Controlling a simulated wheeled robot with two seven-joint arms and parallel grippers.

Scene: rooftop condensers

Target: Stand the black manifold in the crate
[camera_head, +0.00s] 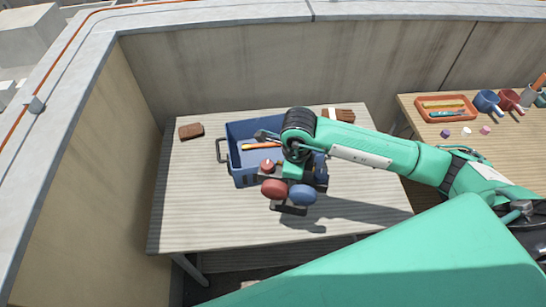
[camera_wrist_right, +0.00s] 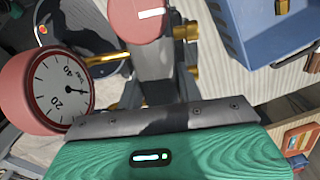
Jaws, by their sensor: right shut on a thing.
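The black manifold (camera_head: 274,189) has a red and a blue gauge and hangs in my right gripper (camera_head: 291,176), which is shut on it. In the head view it covers the front right part of the blue crate (camera_head: 245,181); I cannot tell its height above the table. In the right wrist view the manifold (camera_wrist_right: 152,50) fills the middle, with brass fittings and a red-rimmed dial at left, held at my right gripper (camera_wrist_right: 162,105). The crate (camera_wrist_right: 270,28) shows there at upper right, apart from the manifold. My left gripper is out of view.
An orange-handled tool (camera_head: 262,146) lies in the crate. A brown block (camera_head: 191,131) and a brown brush-like thing (camera_head: 338,115) lie on the table (camera_head: 190,210). A second table at right holds an orange tray (camera_head: 447,108) and mugs (camera_head: 487,102).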

